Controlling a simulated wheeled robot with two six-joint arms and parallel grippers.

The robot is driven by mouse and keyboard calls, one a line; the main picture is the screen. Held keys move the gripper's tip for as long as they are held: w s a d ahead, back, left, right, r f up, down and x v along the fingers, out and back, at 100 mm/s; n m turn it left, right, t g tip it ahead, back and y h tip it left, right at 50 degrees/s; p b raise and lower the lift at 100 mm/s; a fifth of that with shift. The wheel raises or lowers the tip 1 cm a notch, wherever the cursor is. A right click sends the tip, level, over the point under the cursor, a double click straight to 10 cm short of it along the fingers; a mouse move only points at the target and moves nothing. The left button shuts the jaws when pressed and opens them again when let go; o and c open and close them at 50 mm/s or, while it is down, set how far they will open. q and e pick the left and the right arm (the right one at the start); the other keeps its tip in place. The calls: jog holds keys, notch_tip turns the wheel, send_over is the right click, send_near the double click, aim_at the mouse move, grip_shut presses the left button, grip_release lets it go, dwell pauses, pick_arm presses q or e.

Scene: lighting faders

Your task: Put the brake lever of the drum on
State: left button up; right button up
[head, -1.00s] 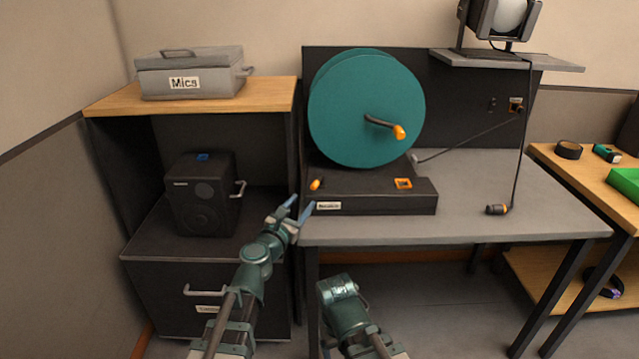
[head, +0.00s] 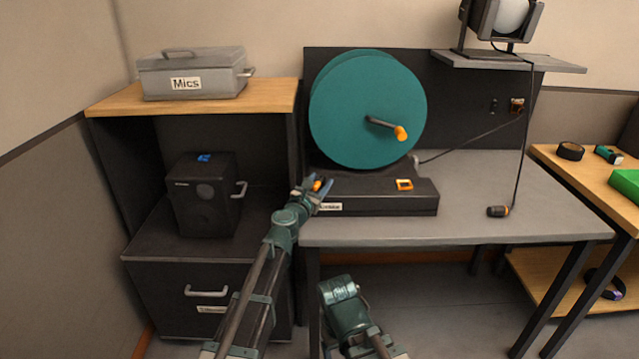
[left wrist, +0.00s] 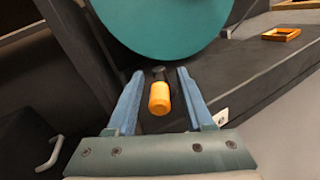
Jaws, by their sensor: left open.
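The teal drum (head: 366,110) stands on a dark base (head: 368,204) on the grey table, with an orange-knobbed crank (head: 399,132) on its face. The brake lever (head: 317,186) has an orange grip and sits at the base's left end. In the left wrist view the orange lever grip (left wrist: 160,97) lies between the two blue fingers, with a gap on each side. My left gripper (head: 316,186) is open around the lever, and in the left wrist view it also shows open (left wrist: 158,100). It partly covers the lever and label in the head view.
An orange square frame (head: 404,184) is on the base's right part. The dark cabinet (head: 200,270) with a black speaker box (head: 207,195) stands left of the table. A cable hangs to a connector (head: 498,211) on the table, whose right part is mostly clear.

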pick_arm(q)
grip_shut()
dwell(1.3)
